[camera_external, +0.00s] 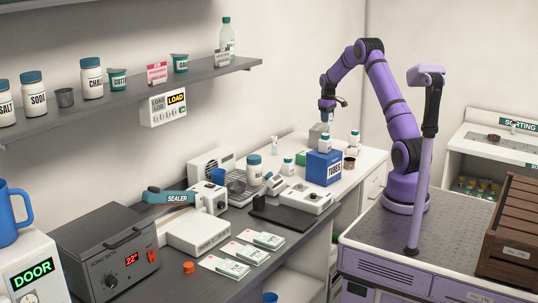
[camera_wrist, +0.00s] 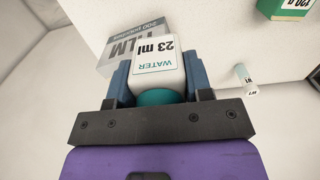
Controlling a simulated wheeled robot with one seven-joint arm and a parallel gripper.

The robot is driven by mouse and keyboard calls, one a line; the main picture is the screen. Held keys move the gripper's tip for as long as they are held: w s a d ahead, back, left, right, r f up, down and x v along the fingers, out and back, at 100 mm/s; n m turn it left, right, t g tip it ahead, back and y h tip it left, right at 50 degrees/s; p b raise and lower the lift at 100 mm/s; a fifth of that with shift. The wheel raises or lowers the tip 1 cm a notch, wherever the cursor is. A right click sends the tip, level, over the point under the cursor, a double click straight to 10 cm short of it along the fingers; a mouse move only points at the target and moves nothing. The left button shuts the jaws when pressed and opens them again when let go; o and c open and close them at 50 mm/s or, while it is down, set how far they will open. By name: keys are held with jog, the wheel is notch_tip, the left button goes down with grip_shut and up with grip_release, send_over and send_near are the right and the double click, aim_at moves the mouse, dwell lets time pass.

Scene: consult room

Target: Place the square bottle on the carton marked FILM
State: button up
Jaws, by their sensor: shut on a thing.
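My gripper (camera_wrist: 160,72) is shut on the square bottle (camera_wrist: 158,62), a white one with a teal cap and a label reading WATER 23 ml. The cap lies toward my palm. The grey carton marked FILM (camera_wrist: 118,48) shows just beyond the bottle in the wrist view, partly hidden by it. In the external view my gripper (camera_external: 326,117) points down, at the upper right of a grey carton (camera_external: 315,131) that looks like the FILM one. The held bottle is hard to make out there, and I cannot tell whether it touches the carton.
Another such bottle (camera_external: 354,138) is to the right, near a brown cup (camera_external: 349,164). A green carton (camera_wrist: 284,8) and a small vial (camera_wrist: 244,78) lie to the wrist view's right.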

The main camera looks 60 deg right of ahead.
jog(key=w+d, duration=0.2)
jog(key=w, duration=0.1)
jog(key=shift+w+d+f, duration=0.1)
jog(key=shift+w+f, duration=0.1)
jog(key=shift+w, duration=0.1)
jog(key=shift+w+d+f, duration=0.1)
jog(key=shift+w+f, duration=0.05)
jog(key=shift+w, duration=0.05)
jog(key=shift+f, duration=1.6)
jog(key=shift+f, duration=0.1)
jog(key=o, duration=0.9)
